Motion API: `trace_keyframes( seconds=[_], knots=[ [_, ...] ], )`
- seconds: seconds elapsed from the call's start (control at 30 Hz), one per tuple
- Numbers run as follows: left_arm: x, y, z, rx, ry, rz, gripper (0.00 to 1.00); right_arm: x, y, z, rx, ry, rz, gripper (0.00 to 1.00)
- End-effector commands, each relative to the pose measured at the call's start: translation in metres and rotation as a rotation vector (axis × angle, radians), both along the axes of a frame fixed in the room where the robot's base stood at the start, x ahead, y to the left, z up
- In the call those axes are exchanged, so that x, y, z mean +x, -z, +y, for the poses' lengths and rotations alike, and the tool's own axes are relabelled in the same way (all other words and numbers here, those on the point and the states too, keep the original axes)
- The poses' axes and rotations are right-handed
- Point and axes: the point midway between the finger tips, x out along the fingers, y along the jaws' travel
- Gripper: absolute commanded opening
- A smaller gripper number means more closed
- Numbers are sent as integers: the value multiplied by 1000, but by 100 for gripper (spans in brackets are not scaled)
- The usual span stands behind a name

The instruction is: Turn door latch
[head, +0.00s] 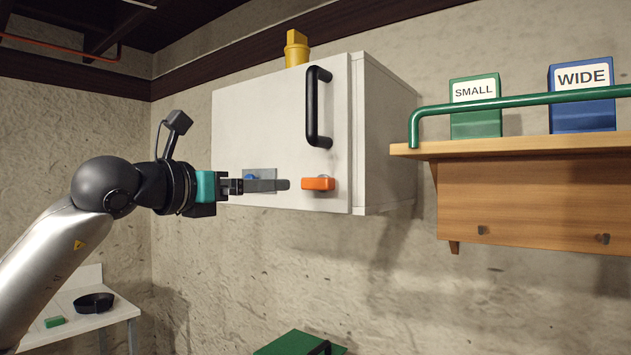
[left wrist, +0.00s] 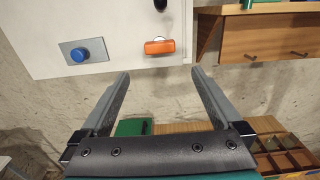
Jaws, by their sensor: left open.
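The orange door latch (head: 318,183) sits level, low on the front of a white wall cabinet (head: 265,115). It also shows in the left wrist view (left wrist: 160,47), lying across just beyond the gap between my fingers. My left gripper (head: 284,185) reaches in from the left in front of the cabinet door, its fingertips just left of the latch. In the left wrist view its two fingers (left wrist: 160,74) are spread, with nothing between them, and the latch looks apart from both. The cabinet door appears shut. My right gripper is not in view.
A blue button (left wrist: 78,55) on a grey plate (left wrist: 98,47) is left of the latch. A black door handle (head: 314,108) is above it. A wooden shelf (head: 530,147) with a green rail (head: 520,101) is at right. A yellow object (head: 297,48) stands on the cabinet.

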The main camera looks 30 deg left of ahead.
Motion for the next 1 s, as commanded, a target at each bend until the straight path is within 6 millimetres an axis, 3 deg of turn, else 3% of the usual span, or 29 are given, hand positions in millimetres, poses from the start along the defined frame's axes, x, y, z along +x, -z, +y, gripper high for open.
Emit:
trace_keyframes(
  seconds=[0.47, 1.0],
  knots=[
    [51, -3, -4, -8, 5, 2, 100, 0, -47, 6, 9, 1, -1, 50],
    [131, -2, -11, -9, 5, 1, 100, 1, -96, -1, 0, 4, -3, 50]
  ],
)
